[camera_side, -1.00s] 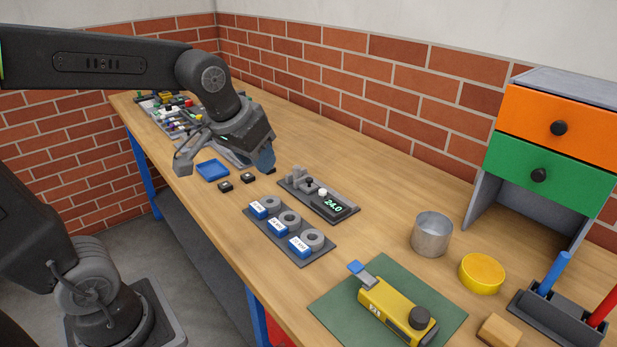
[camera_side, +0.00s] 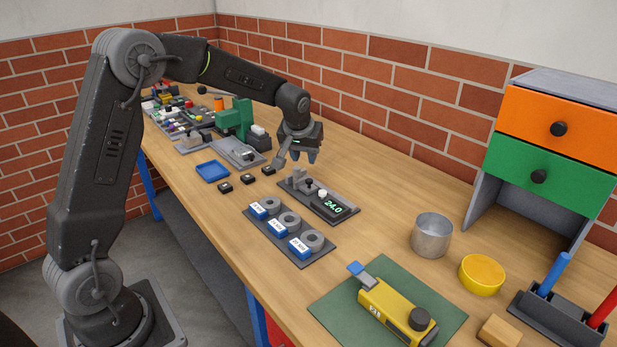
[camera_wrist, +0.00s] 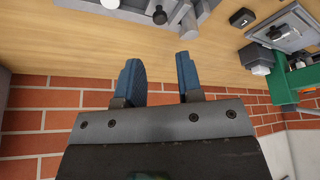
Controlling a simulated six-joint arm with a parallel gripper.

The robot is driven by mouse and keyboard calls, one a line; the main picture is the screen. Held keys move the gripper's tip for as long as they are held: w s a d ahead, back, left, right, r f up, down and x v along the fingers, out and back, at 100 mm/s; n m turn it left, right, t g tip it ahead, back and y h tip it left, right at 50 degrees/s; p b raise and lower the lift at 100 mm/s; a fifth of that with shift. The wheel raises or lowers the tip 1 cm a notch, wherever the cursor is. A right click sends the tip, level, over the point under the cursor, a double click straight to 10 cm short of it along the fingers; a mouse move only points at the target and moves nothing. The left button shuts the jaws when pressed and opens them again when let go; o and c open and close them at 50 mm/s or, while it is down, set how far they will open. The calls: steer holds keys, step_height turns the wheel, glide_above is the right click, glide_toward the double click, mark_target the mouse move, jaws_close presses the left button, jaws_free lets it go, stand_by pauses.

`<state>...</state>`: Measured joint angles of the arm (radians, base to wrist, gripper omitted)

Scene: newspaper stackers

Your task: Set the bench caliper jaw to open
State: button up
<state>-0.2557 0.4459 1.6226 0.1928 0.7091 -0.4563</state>
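The bench caliper (camera_side: 318,196) lies on the bench in the side view, a dark base with grey jaws, a white knob (camera_side: 322,194) and a display reading 24.0. Its grey jaws (camera_side: 299,178) are at the left end of the base. My gripper (camera_side: 305,157) hangs above the bench, just behind and above the caliper's jaw end, not touching it. In the wrist view the two blue fingertips (camera_wrist: 158,75) stand apart with nothing between them. Part of the caliper, with a white knob (camera_wrist: 110,3), shows at the top edge of the wrist view.
A dark tray (camera_side: 288,233) with grey rings and blue labels lies in front of the caliper. Small black blocks (camera_side: 248,179) and a blue tray (camera_side: 212,171) are to the left. A metal cup (camera_side: 432,235) stands at right. The brick wall (camera_side: 400,85) is behind.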

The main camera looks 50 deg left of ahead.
mark_target(309, 180)
steer(key=x, duration=0.9)
steer(key=shift+w+a+f, duration=0.15)
steer(key=shift+f, duration=0.2)
jaws_close()
